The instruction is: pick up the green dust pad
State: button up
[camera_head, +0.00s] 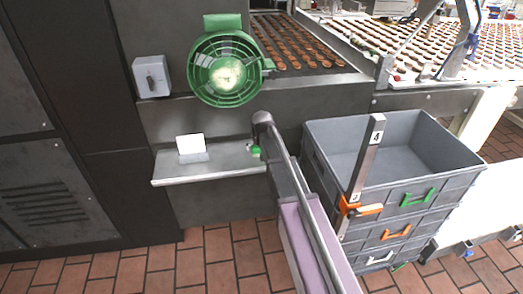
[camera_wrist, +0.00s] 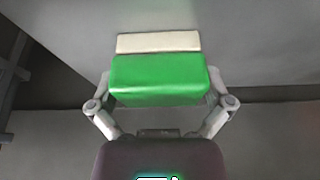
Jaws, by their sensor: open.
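The green dust pad (camera_wrist: 158,80) fills the space between my fingers in the wrist view, with a cream-coloured block or strip (camera_wrist: 158,41) right behind it. My gripper (camera_wrist: 160,90) is open, with one finger at each side of the pad. I cannot tell whether the fingers touch it. In the head view a small bit of green pad (camera_head: 255,152) shows at the end of my arm, over the right part of the metal shelf (camera_head: 230,164). My arm hides most of the gripper there.
A white card in a stand (camera_head: 190,143) is on the shelf left of my gripper. A green fan (camera_head: 226,70) hangs above. Stacked grey crates (camera_head: 392,205) and an upright post (camera_head: 366,160) stand close on the right. The shelf's front left part is clear.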

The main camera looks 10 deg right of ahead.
jog(key=c, duration=0.8)
jog(key=shift+r, duration=0.2)
notch_tip(320, 180, up, 4)
jog(key=p, duration=0.4)
jog(key=shift+s, duration=0.1)
jog(key=s+d, duration=0.1)
jog(key=s, duration=0.4)
jog(key=s+d, duration=0.2)
jog(key=s, duration=0.3)
jog(key=s+d+p, duration=0.1)
jog(key=s, duration=0.4)
jog(key=shift+s+d+r, duration=0.15)
jog(key=shift+d+r, duration=0.1)
jog(key=shift+r, duration=0.05)
